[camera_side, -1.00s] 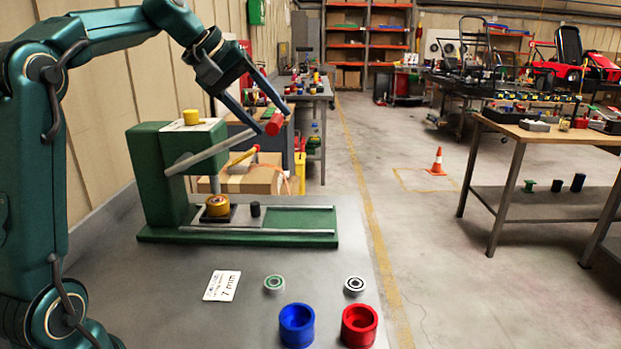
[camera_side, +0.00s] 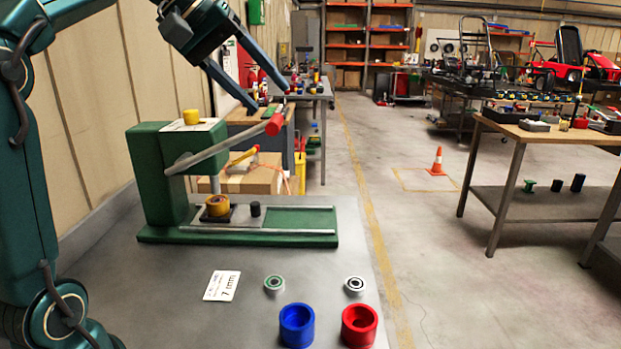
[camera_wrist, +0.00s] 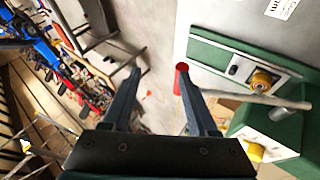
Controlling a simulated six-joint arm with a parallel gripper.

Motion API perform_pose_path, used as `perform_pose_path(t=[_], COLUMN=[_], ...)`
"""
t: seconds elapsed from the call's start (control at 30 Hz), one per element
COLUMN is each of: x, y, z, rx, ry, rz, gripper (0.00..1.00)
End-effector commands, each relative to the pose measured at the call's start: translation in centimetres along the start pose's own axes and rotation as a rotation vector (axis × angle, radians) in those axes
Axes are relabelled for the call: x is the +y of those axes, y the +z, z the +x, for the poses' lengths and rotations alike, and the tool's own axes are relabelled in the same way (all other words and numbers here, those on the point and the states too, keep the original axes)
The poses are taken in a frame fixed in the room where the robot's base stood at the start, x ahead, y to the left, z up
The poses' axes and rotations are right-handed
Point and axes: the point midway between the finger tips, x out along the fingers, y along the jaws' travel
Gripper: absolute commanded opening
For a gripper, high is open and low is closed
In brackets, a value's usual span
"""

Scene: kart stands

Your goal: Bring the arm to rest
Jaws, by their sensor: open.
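My gripper (camera_side: 268,100) is open and empty in the side view. It hangs up and behind the press, with its fingertips just above the red end (camera_side: 275,125) of the press lever (camera_side: 212,154). A gap shows between the fingers and the red end. In the wrist view the two fingers (camera_wrist: 158,70) are spread apart, and the red end (camera_wrist: 181,67) appears beside the tip of the right finger. The green press (camera_side: 158,175) stands on the grey table (camera_side: 190,320). A yellow-brown round part (camera_side: 217,205) sits under its ram, beside a small black cylinder (camera_side: 256,209).
A blue cup (camera_side: 297,326), a red cup (camera_side: 359,326), a green-ringed bearing (camera_side: 274,284), a black-and-white bearing (camera_side: 354,285) and a "7 mm" card (camera_side: 222,286) are on the table's front half. A wall (camera_side: 95,110) runs behind on the left. Air above the press is free.

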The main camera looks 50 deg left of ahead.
Motion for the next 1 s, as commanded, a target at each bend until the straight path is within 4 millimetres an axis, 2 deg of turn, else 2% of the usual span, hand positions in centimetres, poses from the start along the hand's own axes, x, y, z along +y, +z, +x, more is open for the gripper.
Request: perform_pose_path(t=[0.03, 0.1, 0.23, 0.37, 0.5, 0.63, 0.8, 0.9, 1.0], x=[0.9, 1.4, 0.8, -1.3, -4.6, -8.1, -11.8, -13.0, -13.1], y=[2.2, 5.0, 9.9, 14.4, 18.5, 21.4, 23.2, 23.4, 23.1], z=[-0.2, -0.3, -0.1, 0.5, 1.6, 2.8, 4.3, 4.9, 5.1], rx=[-0.02, -0.045, -0.08, -0.109, -0.131, -0.146, -0.159, -0.168, -0.152], ry=[0.006, -0.001, -0.027, -0.062, -0.105, -0.148, -0.204, -0.232, -0.234], rz=[0.045, 0.105, 0.223, 0.353, 0.504, 0.638, 0.752, 0.786, 0.812], gripper=[0.59, 0.59, 0.59, 0.59, 0.59, 0.59, 0.59, 0.59, 0.59])
